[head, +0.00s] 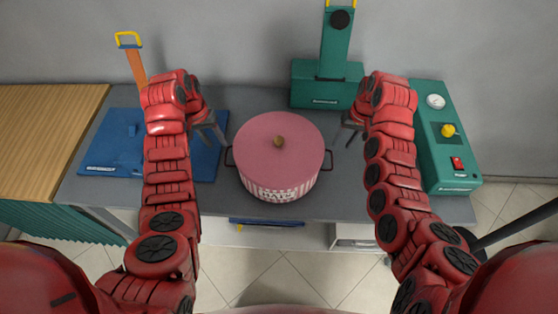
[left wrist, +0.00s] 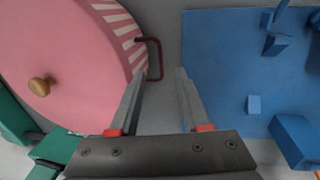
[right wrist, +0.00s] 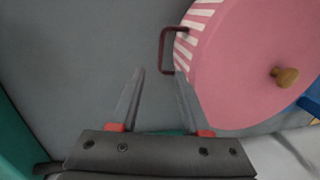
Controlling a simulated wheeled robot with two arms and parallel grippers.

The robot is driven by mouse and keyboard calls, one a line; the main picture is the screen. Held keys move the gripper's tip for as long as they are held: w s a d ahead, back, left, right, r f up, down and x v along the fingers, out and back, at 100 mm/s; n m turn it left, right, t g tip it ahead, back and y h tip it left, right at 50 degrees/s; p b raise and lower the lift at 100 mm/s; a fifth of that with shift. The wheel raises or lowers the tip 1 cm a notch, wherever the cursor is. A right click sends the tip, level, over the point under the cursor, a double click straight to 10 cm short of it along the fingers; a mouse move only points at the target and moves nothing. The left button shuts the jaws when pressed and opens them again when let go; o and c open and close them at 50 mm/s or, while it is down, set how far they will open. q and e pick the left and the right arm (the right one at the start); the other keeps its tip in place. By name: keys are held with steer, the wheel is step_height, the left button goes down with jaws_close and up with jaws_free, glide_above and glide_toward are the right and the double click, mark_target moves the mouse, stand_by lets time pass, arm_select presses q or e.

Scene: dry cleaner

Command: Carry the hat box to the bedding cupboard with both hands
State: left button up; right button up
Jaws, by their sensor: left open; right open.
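The hat box (head: 279,150) is round and pink with striped sides, a wooden knob on its lid and a dark red handle on each side. It stands upright on the grey counter (head: 255,103). My left gripper (head: 220,138) is open just left of the box; in the left wrist view the left handle (left wrist: 157,58) lies ahead of its fingers. My right gripper (head: 343,138) is open just right of the box; in the right wrist view the other handle (right wrist: 164,50) lies ahead of its fingers. Neither gripper holds anything. I cannot identify the bedding cupboard in these views.
A blue board (head: 110,165) with blue parts lies left of the box. A green press (head: 325,82) stands behind it, and a green control unit (head: 447,165) with a red switch stands at right. A wooden surface (head: 45,130) adjoins at left. Tiled floor shows in front.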

mark_target(226, 158)
arm_select(q)
steer(key=f, duration=0.3)
steer(key=d+f, duration=0.1)
steer(key=f, duration=0.2)
steer(key=d+f, duration=0.1)
steer(key=f, duration=0.2)
steer(key=shift+f, duration=0.35)
arm_select(e)
steer(key=f, duration=0.3)
steer(key=a+f, duration=0.1)
steer(key=f, duration=0.2)
steer(key=a+f, duration=0.1)
steer(key=f, duration=0.2)
steer(key=shift+w+f, duration=0.1)
steer(key=shift+f, duration=0.3)
arm_select(q)
steer(key=shift+c, duration=0.3)
arm_select(e)
steer(key=shift+c, duration=0.3)
arm_select(q)
jaws_close()
arm_select(e)
jaws_close()
